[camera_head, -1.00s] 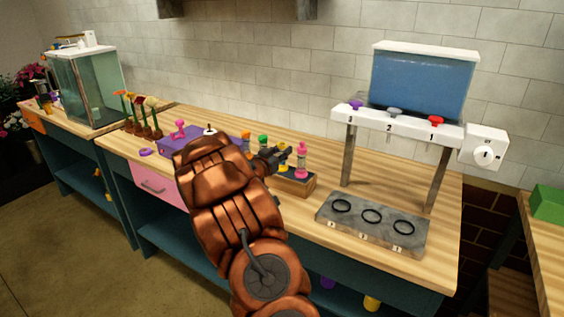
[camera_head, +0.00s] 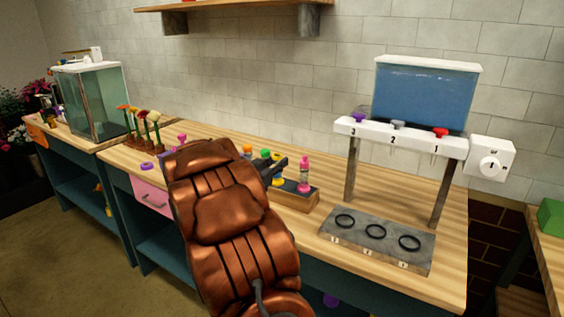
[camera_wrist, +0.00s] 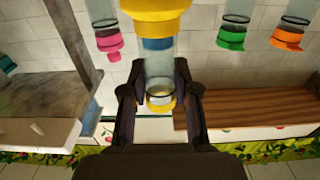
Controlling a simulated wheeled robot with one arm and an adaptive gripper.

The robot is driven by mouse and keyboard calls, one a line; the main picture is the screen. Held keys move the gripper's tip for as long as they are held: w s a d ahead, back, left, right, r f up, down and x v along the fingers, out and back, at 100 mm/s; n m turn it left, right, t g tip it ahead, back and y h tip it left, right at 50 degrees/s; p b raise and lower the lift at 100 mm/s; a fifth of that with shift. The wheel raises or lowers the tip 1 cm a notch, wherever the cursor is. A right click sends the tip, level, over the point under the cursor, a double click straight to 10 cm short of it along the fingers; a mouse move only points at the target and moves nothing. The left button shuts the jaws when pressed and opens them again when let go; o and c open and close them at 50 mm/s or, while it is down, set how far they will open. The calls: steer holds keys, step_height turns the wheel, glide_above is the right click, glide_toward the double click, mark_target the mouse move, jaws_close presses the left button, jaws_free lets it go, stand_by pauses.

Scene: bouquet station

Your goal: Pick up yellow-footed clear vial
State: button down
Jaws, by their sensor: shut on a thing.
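The clear vial with yellow ends (camera_wrist: 160,70) stands between the two dark fingers of my gripper (camera_wrist: 158,92) in the wrist view. The fingers are shut on its clear body, with one yellow end at the top of the picture and the other between the fingers. In the head view my gripper (camera_head: 279,171) is at the wooden rack (camera_head: 288,198), mostly hidden behind my copper arm. Yellow parts of the vial (camera_head: 277,157) show beside the dark fingers. I cannot tell whether its foot is clear of the rack.
A pink vial (camera_head: 304,174) stands close right of my gripper. Green (camera_head: 265,154) and orange (camera_head: 247,150) vials are on its left. A dispenser (camera_head: 400,133) with a blue tank and a ringed grey base (camera_head: 350,240) stands farther right. Flowers (camera_head: 140,125) stand at left.

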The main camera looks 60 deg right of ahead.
steer(key=s+a+r+b, duration=0.1)
steer(key=s+a, duration=0.1)
steer(key=a, duration=0.7)
steer(key=shift+s, duration=0.15)
steer(key=w+a+n+t+y+p, duration=0.1)
steer(key=w+a+n+t+y, duration=0.25)
steer(key=w+a+t, duration=0.6)
steer(key=w+a+n+t+y, duration=0.25)
steer(key=w+a+n, duration=0.3)
steer(key=w, duration=0.85)
steer(key=w+a+n+t+y+p, duration=0.1)
steer(key=w+a+n+y, duration=0.3)
steer(key=a, duration=0.9)
steer(key=w+a+n+t+y, duration=0.4)
steer(key=w+a+y, duration=0.2)
steer(key=a, duration=0.8)
steer(key=shift+w+a+y+p, duration=0.25)
steer(key=shift+y+p, duration=0.1)
steer(key=shift+y, duration=0.65)
steer(key=shift+d+r, duration=0.1)
steer(key=shift+d, duration=0.05)
